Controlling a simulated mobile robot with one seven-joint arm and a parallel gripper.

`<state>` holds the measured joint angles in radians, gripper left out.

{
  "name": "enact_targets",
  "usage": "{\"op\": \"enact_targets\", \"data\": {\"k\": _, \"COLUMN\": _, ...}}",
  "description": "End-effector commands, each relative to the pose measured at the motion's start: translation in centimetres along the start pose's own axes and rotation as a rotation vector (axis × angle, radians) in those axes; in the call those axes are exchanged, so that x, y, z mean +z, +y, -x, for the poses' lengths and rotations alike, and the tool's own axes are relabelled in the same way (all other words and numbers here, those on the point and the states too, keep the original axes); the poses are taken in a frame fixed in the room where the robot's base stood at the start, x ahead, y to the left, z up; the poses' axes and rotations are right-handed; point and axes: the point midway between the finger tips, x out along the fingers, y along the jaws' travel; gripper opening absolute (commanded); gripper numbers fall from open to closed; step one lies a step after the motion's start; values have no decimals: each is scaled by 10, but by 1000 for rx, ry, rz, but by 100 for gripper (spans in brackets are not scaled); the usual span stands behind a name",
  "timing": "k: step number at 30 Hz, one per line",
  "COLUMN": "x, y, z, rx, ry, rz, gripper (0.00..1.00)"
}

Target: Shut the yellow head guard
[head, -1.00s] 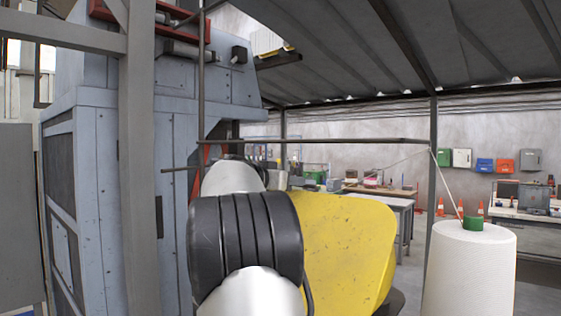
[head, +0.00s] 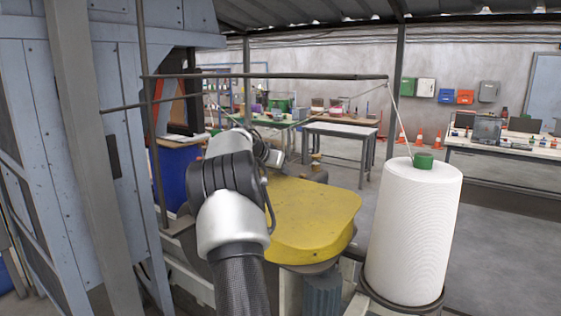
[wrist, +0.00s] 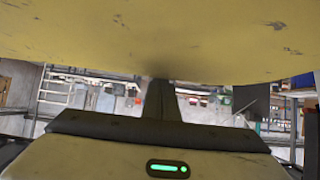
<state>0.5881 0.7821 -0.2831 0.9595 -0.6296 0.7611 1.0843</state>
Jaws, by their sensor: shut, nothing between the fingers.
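The yellow head guard (head: 305,222) lies nearly level over the machine head in the head view, to the right of my arm. Its scuffed face fills the top of the wrist view (wrist: 160,35). My gripper (wrist: 160,88) is shut and empty, with its fingertips at the guard's near edge, where a dark shadow falls. I cannot tell whether they touch it. My arm hides the guard's left part in the head view, and the gripper is not clearly visible there. Whether a gap remains under the guard is hidden.
A white thread spool (head: 415,235) with a green top stands to the right of the guard. A thin horizontal bar (head: 270,76) runs above it. A grey machine cabinet and post (head: 85,150) stand at left. A blue drum (head: 180,172) and a table (head: 340,130) are behind.

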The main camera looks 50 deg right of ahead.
Motion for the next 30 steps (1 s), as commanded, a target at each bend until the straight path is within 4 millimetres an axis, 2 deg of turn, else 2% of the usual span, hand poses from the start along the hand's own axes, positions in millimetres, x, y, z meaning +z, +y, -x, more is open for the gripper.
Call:
{"op": "enact_targets", "data": {"k": 1, "x": 6, "y": 0, "z": -6, "rx": 0, "ry": 0, "rz": 1, "gripper": 0}}
{"op": "enact_targets", "data": {"k": 6, "x": 12, "y": 0, "z": -13, "rx": -1, "ry": 1, "rz": -1, "gripper": 0}}
{"op": "enact_targets", "data": {"k": 22, "x": 13, "y": 0, "z": -15, "rx": 0, "ry": 1, "rz": -1, "gripper": 0}}
{"op": "enact_targets", "data": {"k": 26, "x": 7, "y": 2, "z": -10, "rx": -1, "ry": 2, "rz": -2, "gripper": 0}}
{"op": "enact_targets", "data": {"k": 30, "x": -11, "y": 8, "z": 7, "rx": -5, "ry": 4, "rz": -2, "gripper": 0}}
